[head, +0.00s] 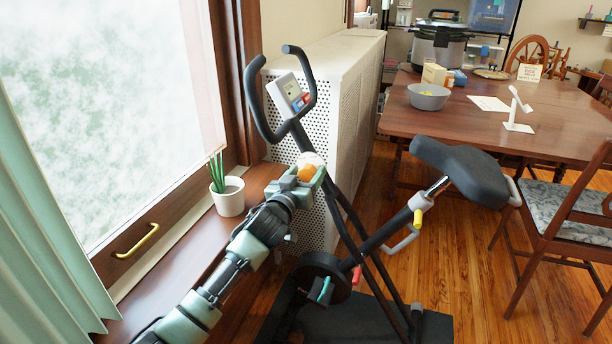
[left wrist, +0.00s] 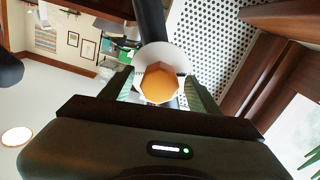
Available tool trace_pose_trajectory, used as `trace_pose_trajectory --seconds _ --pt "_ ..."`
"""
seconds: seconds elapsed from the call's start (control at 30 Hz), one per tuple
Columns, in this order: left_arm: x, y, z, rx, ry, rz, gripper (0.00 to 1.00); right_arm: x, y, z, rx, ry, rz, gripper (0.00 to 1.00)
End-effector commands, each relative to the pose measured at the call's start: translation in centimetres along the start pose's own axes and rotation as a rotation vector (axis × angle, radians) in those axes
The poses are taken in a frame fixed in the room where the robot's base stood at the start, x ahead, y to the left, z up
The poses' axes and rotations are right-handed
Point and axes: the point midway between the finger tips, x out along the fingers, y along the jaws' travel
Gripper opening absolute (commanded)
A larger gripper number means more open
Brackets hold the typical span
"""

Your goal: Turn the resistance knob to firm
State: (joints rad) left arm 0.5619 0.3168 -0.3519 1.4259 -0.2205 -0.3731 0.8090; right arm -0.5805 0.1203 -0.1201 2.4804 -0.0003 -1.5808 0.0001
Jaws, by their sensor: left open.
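The orange, faceted resistance knob (head: 306,173) sits in front of a white round plate (head: 312,158) on the exercise bike's front post, below the handlebars. My left gripper (head: 303,180) is at the knob, its arm coming up from the lower left. In the left wrist view the knob (left wrist: 159,84) lies between the fingers of my left gripper (left wrist: 158,88), with the white plate (left wrist: 160,56) beyond. The jaws are open, one finger on each side of the knob. I cannot tell whether either finger touches it. No knob markings are readable. My right gripper is not in view.
The bike's handlebars and small console (head: 288,95) rise above the knob. A white perforated radiator cover (head: 345,75) stands behind. A potted plant (head: 229,200) sits on the sill left of my arm. The bike seat (head: 460,172), table (head: 560,125) and chair (head: 560,215) are to the right.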

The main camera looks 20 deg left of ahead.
Motion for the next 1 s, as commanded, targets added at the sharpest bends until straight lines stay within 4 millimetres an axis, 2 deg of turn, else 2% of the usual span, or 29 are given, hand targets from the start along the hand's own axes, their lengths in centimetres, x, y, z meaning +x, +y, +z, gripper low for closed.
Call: trace_pose_trajectory --seconds 0.17,0.3,0.4,0.77,1.0 --pt "0.0 0.0 0.0 0.000 0.000 0.001 0.61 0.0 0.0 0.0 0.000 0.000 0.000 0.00" --pt "0.0 0.0 0.0 0.000 0.000 0.001 0.22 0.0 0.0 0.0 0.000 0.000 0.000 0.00" --pt "0.0 0.0 0.0 -0.001 0.000 0.001 0.00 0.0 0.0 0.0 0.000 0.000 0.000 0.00" --pt "0.0 0.1 -0.1 0.061 -0.002 0.001 0.00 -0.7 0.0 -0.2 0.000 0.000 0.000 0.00" --pt "0.0 0.2 -0.3 0.224 -0.007 0.000 0.00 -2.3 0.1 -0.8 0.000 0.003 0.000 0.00"
